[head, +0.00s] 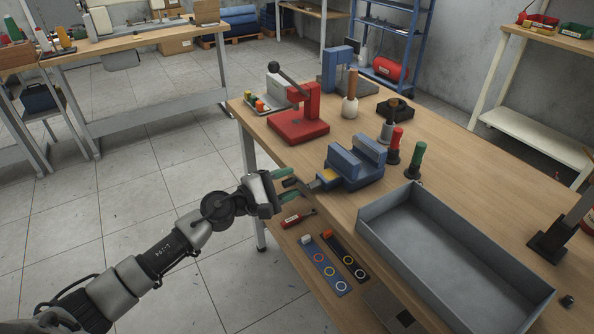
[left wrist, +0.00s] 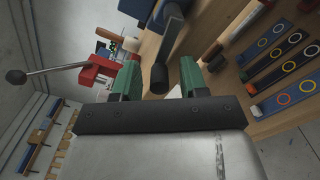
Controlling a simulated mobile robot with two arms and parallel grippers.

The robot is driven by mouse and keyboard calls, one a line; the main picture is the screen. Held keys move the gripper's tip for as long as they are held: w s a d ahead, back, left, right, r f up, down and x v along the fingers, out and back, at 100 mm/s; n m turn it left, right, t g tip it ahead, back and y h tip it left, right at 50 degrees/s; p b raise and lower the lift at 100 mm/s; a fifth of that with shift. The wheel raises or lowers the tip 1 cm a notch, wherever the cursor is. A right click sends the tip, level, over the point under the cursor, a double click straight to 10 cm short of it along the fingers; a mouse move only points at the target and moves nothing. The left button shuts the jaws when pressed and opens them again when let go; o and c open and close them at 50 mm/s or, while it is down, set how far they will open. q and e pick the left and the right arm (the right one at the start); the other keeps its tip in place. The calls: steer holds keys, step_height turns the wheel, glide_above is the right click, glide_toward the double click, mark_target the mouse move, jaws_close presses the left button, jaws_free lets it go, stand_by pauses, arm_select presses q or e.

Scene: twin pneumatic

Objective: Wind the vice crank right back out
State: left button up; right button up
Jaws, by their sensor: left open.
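The blue vice (head: 352,168) stands at the near left edge of the wooden bench. Its crank (head: 309,186) sticks out from the front toward my left gripper. In the left wrist view, the crank's dark handle (left wrist: 159,78) shows end-on, with a grey-blue arm (left wrist: 172,32) behind it. My left gripper (head: 288,185) is open, with its green fingers on either side of the handle. Gaps show between handle and fingers in the left wrist view (left wrist: 160,82); I cannot tell how deep the handle sits between them. My right gripper is not in view.
A red press (head: 300,124) with a ball-ended lever stands behind the vice. A grey tray (head: 450,265) lies to the right. Red-handled (head: 393,145) and green-handled (head: 417,158) tools stand beside the vice.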

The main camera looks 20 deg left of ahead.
arm_select(q)
steer(key=shift+w+d, duration=0.2)
steer(key=shift+w, duration=0.05)
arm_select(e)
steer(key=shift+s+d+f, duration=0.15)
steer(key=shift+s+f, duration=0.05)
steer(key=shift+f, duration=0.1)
arm_select(q)
steer(key=shift+r, duration=0.1)
jaws_close()
steer(key=shift+n, duration=0.3)
